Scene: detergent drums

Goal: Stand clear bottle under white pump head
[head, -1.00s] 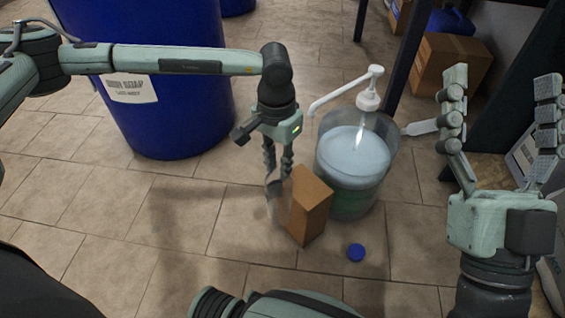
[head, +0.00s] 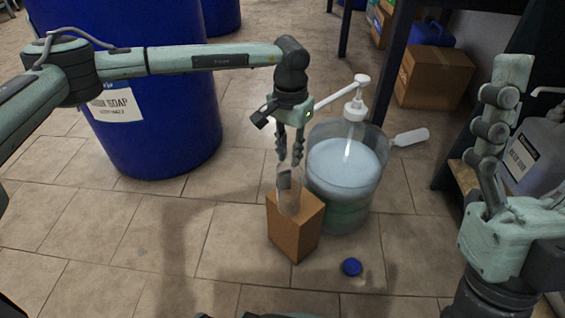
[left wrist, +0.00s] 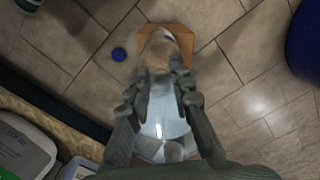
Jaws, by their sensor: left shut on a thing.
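My left gripper (head: 290,160) is shut on the clear bottle (head: 289,196), which is upright. The bottle's base appears at the top face of the brown box (head: 293,232); I cannot tell whether it touches. The bottle and box also show in the left wrist view (left wrist: 160,48). The white pump head (head: 356,106) rises from the clear drum (head: 343,185) of pale liquid, just right of the gripper. Its spout points left toward the gripper, and its tip is hidden behind the gripper.
A blue cap (head: 352,267) lies on the tiles in front of the drum. A large blue barrel (head: 160,125) stands behind my left arm. A dark shelf with a white jug (head: 528,155) is at right, a cardboard box (head: 433,78) behind. The front left floor is clear.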

